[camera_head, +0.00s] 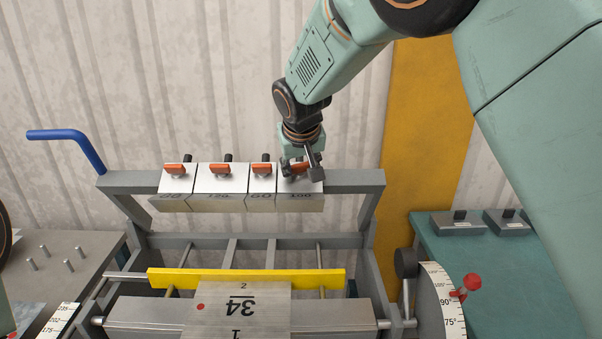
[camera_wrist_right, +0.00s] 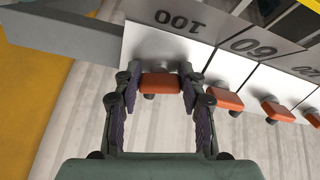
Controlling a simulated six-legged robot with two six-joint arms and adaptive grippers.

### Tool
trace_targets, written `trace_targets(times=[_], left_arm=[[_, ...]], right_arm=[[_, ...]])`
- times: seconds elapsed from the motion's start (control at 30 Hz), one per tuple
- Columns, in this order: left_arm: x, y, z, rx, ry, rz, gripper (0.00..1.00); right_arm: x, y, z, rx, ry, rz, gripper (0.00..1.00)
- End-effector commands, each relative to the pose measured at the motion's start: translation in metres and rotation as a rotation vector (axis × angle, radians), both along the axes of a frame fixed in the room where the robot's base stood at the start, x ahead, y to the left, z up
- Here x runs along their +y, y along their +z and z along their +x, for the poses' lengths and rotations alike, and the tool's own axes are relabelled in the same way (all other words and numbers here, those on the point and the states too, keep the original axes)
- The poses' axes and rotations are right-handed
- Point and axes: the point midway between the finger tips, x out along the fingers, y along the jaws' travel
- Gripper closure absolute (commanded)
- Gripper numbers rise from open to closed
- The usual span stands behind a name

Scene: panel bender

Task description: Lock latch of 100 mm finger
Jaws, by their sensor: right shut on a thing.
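The 100 mm finger (camera_head: 301,187) is the rightmost of the silver fingers on the grey clamping beam in the head view. In the right wrist view the 100 mm finger (camera_wrist_right: 172,30) shows its number upside down. Its orange latch (camera_wrist_right: 160,84) lies between the fingertips of my right gripper (camera_wrist_right: 153,88), which is shut on it. In the head view my right gripper (camera_head: 302,165) reaches down from above and partly covers the latch. My left gripper is not in view.
Other fingers with orange latches stand to the left, including the 60 finger (camera_head: 262,187). A blue handle (camera_head: 66,136) rises at the left.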

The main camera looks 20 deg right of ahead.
Motion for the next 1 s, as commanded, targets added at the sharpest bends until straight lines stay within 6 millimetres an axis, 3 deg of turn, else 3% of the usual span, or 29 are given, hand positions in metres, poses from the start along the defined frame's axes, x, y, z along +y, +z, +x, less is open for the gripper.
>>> trace_targets(times=[0.03, 0.4, 1.0], left_arm=[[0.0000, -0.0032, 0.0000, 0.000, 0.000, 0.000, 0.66], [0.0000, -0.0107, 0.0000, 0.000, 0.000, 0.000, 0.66], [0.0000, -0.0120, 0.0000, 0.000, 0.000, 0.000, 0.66]], right_arm=[[0.0005, 0.0069, 0.0045, -0.026, -0.025, 0.018, 0.91], [0.0013, 0.0084, 0.0050, -0.056, -0.188, 0.118, 0.91], [0.0012, 0.0093, 0.0051, -0.063, -0.232, 0.144, 0.91]])
